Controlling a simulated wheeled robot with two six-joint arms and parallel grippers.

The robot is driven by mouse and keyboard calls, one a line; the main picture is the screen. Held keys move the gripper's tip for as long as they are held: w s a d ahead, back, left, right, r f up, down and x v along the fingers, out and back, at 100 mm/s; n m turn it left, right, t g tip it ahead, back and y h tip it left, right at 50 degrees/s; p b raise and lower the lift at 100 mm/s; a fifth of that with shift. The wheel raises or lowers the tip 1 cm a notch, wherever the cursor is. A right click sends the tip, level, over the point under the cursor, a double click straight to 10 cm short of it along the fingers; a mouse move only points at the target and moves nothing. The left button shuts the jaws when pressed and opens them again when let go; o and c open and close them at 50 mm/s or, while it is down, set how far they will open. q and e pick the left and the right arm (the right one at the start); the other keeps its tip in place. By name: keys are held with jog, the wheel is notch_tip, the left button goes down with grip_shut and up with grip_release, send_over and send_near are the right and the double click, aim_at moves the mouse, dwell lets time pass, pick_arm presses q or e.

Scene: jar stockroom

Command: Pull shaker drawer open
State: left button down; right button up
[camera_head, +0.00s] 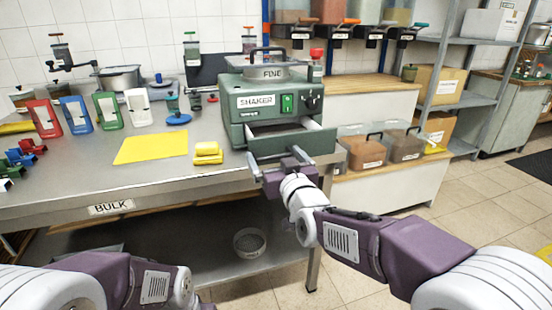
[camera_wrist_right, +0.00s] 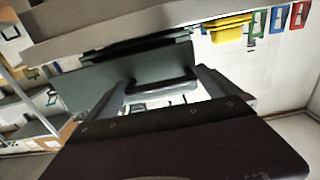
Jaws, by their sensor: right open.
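The green shaker (camera_head: 262,101) stands on the steel bench, with a SHAKER label and a lit green switch on its front. Its drawer (camera_head: 296,146) sticks out from below, open, with part of its inside showing. My right gripper (camera_head: 281,160) is open, close in front of the drawer front. In the right wrist view, a grey bar-like handle (camera_wrist_right: 162,88) shows between the open fingers, before a dark green panel (camera_wrist_right: 88,92). I cannot tell whether the fingers touch it. Only my left arm's links show at lower left; its gripper is out of view.
Coloured stands (camera_head: 107,111) and jars fill the bench's left side. Bins with lids (camera_head: 362,150) stand on a low shelf at right.

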jog(key=p+v, duration=0.2)
jog(key=v, duration=0.7)
